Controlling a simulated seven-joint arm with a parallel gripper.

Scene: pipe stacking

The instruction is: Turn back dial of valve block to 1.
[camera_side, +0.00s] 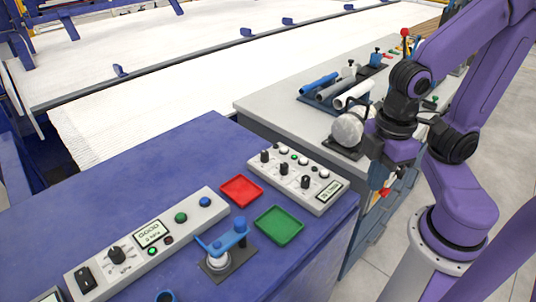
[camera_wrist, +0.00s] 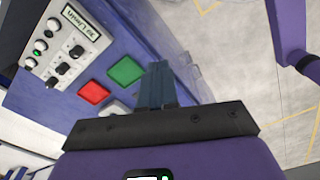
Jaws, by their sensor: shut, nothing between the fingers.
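The valve block (camera_side: 300,178) is a light grey box on the blue table, with three black dials in a row, white knobs, small green lights and a display. Its dials are the far-left one (camera_side: 265,156), a middle one (camera_side: 284,168) and one nearest the display (camera_side: 305,181); their settings are too small to read. The block (camera_wrist: 66,45) also shows at the upper left of the wrist view. My gripper (camera_wrist: 157,68) is shut and empty. It is apart from the block, to its right in both views, and its fingertips are hard to make out in the side view.
A red tray (camera_side: 241,190) and a green tray (camera_side: 279,226) lie beside the block. A longer control box (camera_side: 150,243) and a blue valve fitting (camera_side: 228,240) stand nearer the camera. A grey bench (camera_side: 270,100) with pipes on a rack (camera_side: 340,92) is behind.

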